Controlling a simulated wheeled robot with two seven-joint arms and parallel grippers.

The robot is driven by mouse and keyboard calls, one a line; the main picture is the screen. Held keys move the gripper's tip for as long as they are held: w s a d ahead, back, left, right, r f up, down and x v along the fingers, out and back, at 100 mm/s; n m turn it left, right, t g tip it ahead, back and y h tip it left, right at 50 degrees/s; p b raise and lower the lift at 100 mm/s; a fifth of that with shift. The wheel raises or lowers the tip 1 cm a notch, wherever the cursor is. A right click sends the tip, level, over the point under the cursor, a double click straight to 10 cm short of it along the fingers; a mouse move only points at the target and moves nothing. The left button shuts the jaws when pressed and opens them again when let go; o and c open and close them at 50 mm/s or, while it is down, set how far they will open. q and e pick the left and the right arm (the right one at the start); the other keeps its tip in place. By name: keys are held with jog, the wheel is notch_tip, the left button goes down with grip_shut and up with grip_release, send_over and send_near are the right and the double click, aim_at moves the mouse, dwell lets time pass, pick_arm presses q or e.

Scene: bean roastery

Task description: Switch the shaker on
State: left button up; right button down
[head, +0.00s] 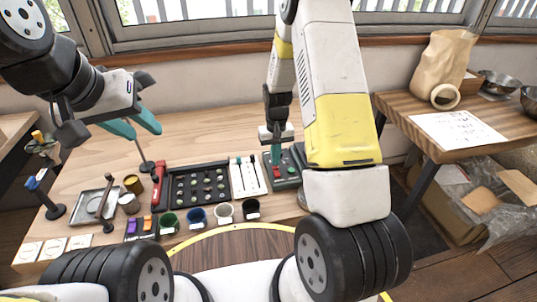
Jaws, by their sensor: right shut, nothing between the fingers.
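The device that looks like the shaker (287,182) is a grey-green box on the table, right of the white tool tray. A small red part, perhaps its switch (276,172), shows on its left side. My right gripper (276,158) points down with its teal fingertips together, just at or above the red part. I cannot tell whether they touch. My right arm hides the right end of the box. My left gripper (140,127) is open and empty, raised over the left part of the table, with its teal fingers apart.
Several cups (223,212) line the front edge. A metal tray (92,205) and stands are at the left. A side table (400,103) stands at right. The table's back is clear.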

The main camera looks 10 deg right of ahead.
aim_at(275, 167)
jog(key=shift+f, duration=1.05)
dwell(0.4)
jog(key=shift+r, duration=3.55)
